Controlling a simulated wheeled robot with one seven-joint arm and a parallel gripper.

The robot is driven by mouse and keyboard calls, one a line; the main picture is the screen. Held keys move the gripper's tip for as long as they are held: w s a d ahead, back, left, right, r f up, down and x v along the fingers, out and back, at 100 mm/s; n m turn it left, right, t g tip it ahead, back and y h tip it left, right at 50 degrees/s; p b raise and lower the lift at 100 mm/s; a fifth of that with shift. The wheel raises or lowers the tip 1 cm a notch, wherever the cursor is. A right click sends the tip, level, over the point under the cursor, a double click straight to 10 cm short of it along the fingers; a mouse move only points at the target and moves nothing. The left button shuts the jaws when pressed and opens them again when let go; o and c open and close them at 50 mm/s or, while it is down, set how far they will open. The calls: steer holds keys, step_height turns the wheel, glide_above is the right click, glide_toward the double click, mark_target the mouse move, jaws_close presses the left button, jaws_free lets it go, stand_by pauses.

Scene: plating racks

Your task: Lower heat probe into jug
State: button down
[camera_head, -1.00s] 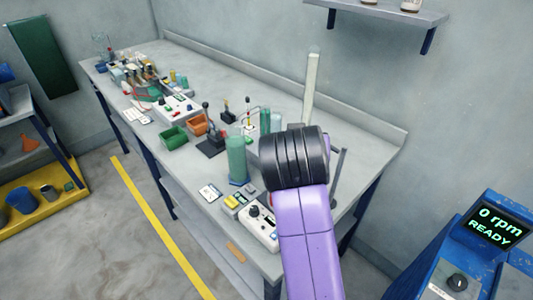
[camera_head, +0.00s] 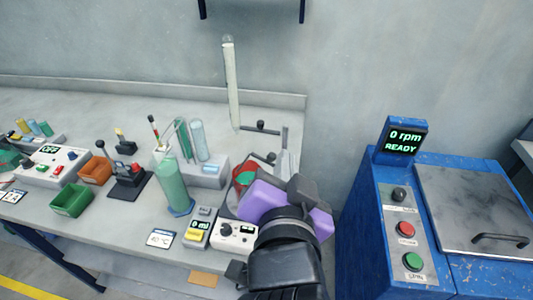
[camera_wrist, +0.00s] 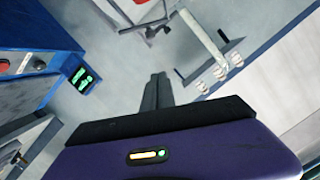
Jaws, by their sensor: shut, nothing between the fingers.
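My gripper shows in the wrist view (camera_wrist: 157,80) with its two dark fingers together and empty. In the head view its purple body covers part of the bench's right end, and the fingertips cannot be made out clearly. A tall pale rod (camera_head: 232,85) with a clear rounded top stands at the back right of the bench, beyond my gripper. I cannot tell whether it is the heat probe. A green cylindrical vessel (camera_head: 172,187) stands upright on the bench, left of my gripper. A red and green object (camera_head: 243,176) is partly hidden beside my gripper. I cannot tell which is the jug.
A white control box with a black knob (camera_head: 235,236) and a meter (camera_head: 198,228) sit near the bench's front edge. Orange (camera_head: 96,171) and green bins (camera_head: 72,200) lie left. A blue machine (camera_head: 390,240) reading "0 rpm READY" stands right of the bench.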

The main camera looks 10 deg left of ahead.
mark_target(260, 158)
steer(key=shift+w+a+f+p, duration=0.25)
steer(key=shift+w+a+f, duration=0.2)
steer(key=shift+w+f, duration=0.55)
steer(key=shift+w+a+f+p, duration=0.2)
steer(key=shift+w+a+f, duration=0.35)
steer(key=shift+w, duration=0.75)
steer(key=shift+w+a+f+p, duration=0.3)
steer(key=shift+w+f, duration=0.65)
steer(key=shift+w, duration=0.2)
steer(key=shift+a, duration=0.1)
steer(key=shift+a+f+n+h, duration=0.35)
steer(key=shift+a+n, duration=0.3)
steer(key=shift+n, duration=0.25)
steer(key=shift+w+a+f+n+h, duration=0.1)
steer(key=shift+a+f+n+h, duration=0.7)
steer(key=shift+n, duration=0.7)
steer(key=shift+a+f, duration=0.1)
steer(key=shift+f, duration=0.1)
steer(key=shift+r+p, duration=0.1)
steer(key=shift+p, duration=0.2)
